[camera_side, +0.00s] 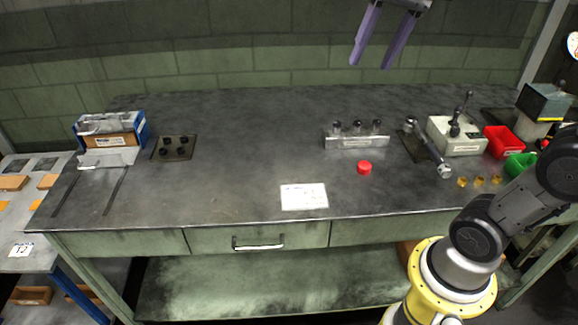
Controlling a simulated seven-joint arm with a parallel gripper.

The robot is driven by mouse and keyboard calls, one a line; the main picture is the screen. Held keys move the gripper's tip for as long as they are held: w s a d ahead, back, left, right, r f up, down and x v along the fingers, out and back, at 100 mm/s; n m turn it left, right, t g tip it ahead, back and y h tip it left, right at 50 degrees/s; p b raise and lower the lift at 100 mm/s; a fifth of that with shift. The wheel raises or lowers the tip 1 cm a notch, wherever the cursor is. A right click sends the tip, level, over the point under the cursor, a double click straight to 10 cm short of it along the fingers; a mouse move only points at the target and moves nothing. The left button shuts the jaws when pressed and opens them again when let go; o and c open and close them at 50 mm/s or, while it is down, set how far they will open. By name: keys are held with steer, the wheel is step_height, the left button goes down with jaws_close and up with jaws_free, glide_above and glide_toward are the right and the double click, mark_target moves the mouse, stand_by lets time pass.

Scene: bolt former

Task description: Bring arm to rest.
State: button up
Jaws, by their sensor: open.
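My gripper (372,66) shows at the top of the view, high above the back of the workbench. Its two purple fingers point down and stand apart, with nothing between them. The gripper's upper body is cut off by the top edge of the picture. The workbench (230,190) below is a dark metal table with a drawer at its front. My arm's lower links and yellow base are at the lower right.
A metal block with several posts (357,141), a red cap (364,167), a white sheet (304,196) and a lever device (457,135) are on the bench. Red (500,141) and green (519,164) bins stand right. A blue box (110,128) is left.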

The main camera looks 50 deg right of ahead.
steer(key=s+a+f+n+t, duration=0.1)
steer(key=s+f+n, duration=0.3)
steer(key=f, duration=0.3)
steer(key=s+a+f+n+t+h, duration=0.1)
steer(key=s+f+n, duration=0.2)
steer(key=s+f, duration=0.2)
step_height(320, 180, down, 3)
steer(key=shift+s+r+n+t, duration=0.1)
steer(key=shift+s+n+t, duration=0.3)
stand_by(0.8)
